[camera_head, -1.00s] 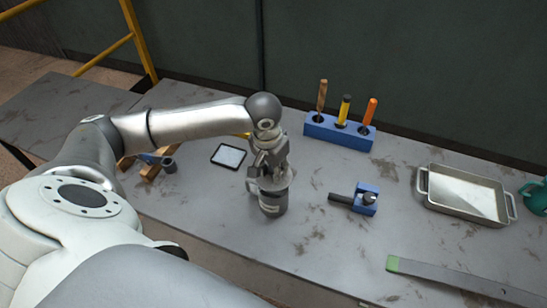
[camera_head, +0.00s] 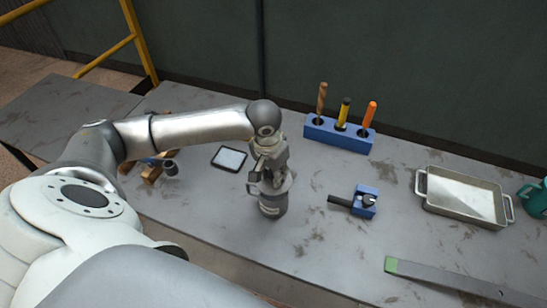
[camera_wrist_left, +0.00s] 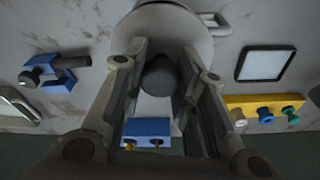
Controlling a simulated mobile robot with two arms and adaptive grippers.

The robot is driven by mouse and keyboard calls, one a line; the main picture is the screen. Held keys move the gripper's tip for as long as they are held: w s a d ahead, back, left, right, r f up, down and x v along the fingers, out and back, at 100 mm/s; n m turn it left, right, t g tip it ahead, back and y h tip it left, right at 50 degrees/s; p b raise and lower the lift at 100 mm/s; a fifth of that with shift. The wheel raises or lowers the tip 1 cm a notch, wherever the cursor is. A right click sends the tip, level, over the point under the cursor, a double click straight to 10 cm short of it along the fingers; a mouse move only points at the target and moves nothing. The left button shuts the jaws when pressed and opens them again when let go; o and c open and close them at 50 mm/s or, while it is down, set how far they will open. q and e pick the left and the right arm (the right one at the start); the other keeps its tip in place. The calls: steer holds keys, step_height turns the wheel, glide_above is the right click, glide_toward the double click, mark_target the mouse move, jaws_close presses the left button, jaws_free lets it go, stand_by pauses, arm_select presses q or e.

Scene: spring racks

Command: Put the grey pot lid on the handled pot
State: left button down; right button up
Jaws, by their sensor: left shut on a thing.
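My left gripper (camera_head: 270,178) is directly above the pot, pointing down. In the wrist view its fingers (camera_wrist_left: 160,85) are shut on the dark knob of the grey pot lid (camera_wrist_left: 185,28). The lid is over the pot's mouth. I cannot tell whether it rests on the rim or hangs just above it. My right gripper is not in view.
A blue rack (camera_head: 338,133) with three upright tools stands behind. A tablet (camera_head: 229,158) lies left of the pot. A blue clamp-like block (camera_head: 363,201), a metal tray (camera_head: 465,198) and a green-ended bar (camera_head: 440,276) lie right. Bench around the pot is clear.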

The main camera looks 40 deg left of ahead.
arm_select(q)
steer(key=shift+f+p, duration=0.1)
steer(key=shift+p, duration=0.2)
steer(key=shift+f, duration=0.25)
stand_by(0.4)
steer(key=shift+f, duration=0.6)
steer(key=shift+f, duration=0.6)
stand_by(0.3)
steer(key=shift+f+p, duration=0.3)
steer(key=shift+p, duration=0.2)
steer(key=c, duration=1.1)
jaws_free()
